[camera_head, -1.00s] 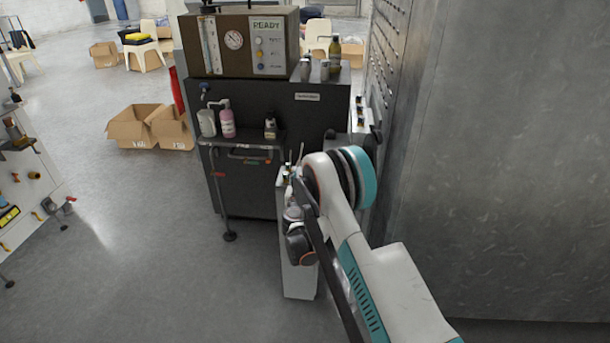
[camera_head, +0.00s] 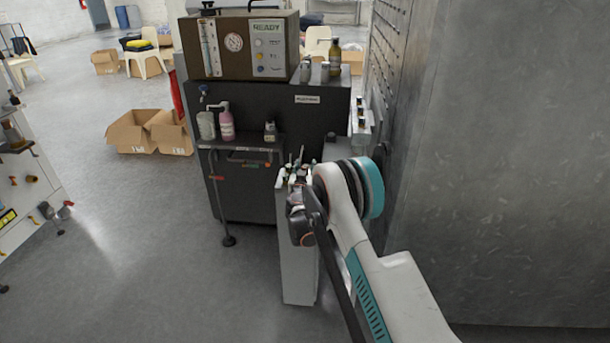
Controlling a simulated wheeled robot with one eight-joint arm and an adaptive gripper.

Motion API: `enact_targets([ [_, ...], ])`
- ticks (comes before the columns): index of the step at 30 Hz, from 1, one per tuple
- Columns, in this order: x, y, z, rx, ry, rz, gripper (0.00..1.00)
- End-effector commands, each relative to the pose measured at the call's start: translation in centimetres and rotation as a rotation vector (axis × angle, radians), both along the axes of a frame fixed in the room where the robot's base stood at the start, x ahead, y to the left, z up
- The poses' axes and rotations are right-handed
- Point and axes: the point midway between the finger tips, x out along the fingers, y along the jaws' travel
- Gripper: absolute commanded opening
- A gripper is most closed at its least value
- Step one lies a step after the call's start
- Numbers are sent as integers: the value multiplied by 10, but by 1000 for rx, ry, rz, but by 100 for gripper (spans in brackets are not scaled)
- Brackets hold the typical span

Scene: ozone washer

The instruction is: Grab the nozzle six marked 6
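A narrow white stand (camera_head: 297,262) rises in front of the dark cabinet. Several small upright pieces (camera_head: 293,168), perhaps nozzles, show at its top. They are too small to tell apart, and no mark 6 can be read. My arm reaches in from the lower right, and its end (camera_head: 301,224) is over the stand's upper part. The arm covers part of the stand's top and right side. The fingers of my gripper cannot be made out, so I cannot tell whether it touches or holds a piece.
A dark cabinet (camera_head: 270,107) carries a brown panel box (camera_head: 272,85) reading READY. A side shelf with bottles (camera_head: 226,125) juts from its front. A large grey metal wall (camera_head: 510,160) closes the right side. Open floor (camera_head: 150,240) lies at left.

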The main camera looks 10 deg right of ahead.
Motion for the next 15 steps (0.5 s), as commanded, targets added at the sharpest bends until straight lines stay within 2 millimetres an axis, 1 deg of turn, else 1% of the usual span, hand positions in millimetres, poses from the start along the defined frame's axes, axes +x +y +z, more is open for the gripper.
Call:
enact_targets([
  [1,0,0,0,0,0,0,24],
  [4,0,0,0,0,0,0,1],
  [5,0,0,0,0,0,0,0],
  [15,0,0,1,0,0,0,0],
])
